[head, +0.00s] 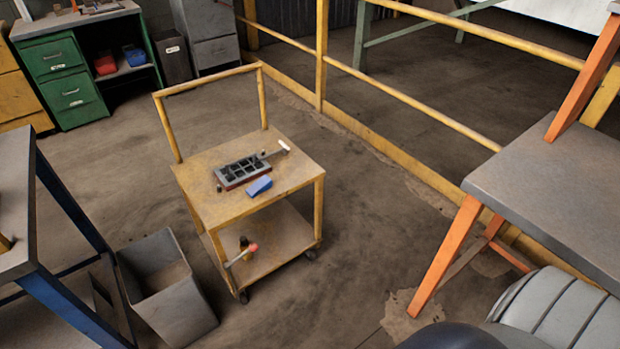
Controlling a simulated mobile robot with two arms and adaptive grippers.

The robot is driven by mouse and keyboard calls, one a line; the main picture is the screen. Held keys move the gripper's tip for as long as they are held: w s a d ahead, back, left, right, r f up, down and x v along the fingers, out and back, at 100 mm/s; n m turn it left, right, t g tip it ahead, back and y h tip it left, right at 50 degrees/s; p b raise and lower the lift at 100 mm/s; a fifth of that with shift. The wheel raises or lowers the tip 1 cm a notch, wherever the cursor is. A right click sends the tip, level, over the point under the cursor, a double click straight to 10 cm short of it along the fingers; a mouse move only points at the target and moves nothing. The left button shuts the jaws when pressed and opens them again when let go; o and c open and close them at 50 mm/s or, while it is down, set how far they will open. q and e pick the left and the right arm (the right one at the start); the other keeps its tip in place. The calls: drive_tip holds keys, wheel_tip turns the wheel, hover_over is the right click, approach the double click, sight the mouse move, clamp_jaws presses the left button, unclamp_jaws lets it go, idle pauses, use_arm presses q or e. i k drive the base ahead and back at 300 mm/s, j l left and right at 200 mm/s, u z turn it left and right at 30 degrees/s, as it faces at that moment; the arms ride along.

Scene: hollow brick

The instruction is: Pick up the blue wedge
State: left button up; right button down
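The blue wedge (259,186) lies on the top of a yellow cart (212,209), close to the front edge of a grey hollow brick (228,181). The brick has several dark cells and a reddish front edge. A tool with a pale handle (284,145) lies at the brick's right end. A small dark object sits at the brick's left end. Neither of my grippers is in view, and nothing is touching the wedge from above.
A tool with a red end (252,247) lies on the cart's lower shelf. A grey bin (165,285) stands left of the cart. A yellow railing (410,105) runs behind it. A grey table with orange legs (550,195) stands right. Floor between is clear.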

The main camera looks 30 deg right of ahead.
sight(262, 185)
drive_tip(key=z, duration=0.65)
drive_tip(key=i+l+u, duration=0.25)
drive_tip(key=i+l, duration=0.2)
drive_tip(key=l, duration=0.25)
drive_tip(key=i+l+u, duration=0.15)
drive_tip(key=l, duration=0.2)
drive_tip(key=i+l+u, duration=0.1)
drive_tip(key=i+l, duration=0.15)
drive_tip(key=l, duration=0.15)
